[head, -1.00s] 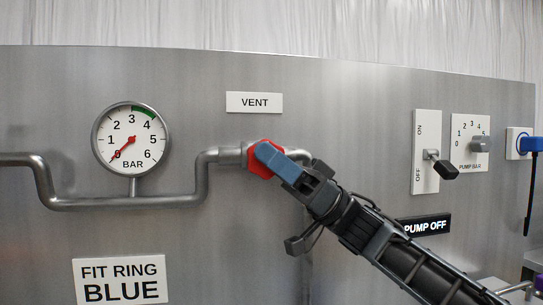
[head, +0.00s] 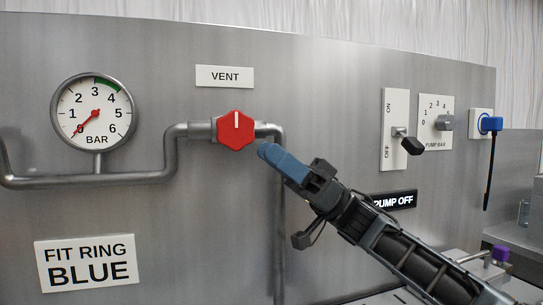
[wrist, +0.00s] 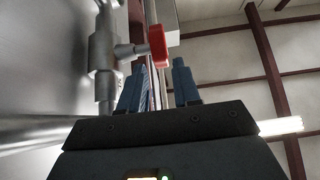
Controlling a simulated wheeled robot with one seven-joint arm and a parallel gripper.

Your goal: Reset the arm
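My gripper (head: 266,151) has blue fingers and sits just below and right of the red vent knob (head: 236,131), apart from it in the head view. In the wrist view my gripper (wrist: 160,68) shows its two fingers spread with nothing between them. The red knob also shows in the wrist view (wrist: 158,46), beyond the fingertips. The knob's white mark points straight up. My arm reaches in from the lower right.
The steel panel carries a gauge (head: 95,112) reading near 0, a pipe (head: 100,180), a lever switch (head: 405,140) towards OFF, a pump dial (head: 440,122), a blue plug (head: 491,124) and a PUMP OFF display (head: 394,201). A sign (head: 88,262) reads FIT RING BLUE.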

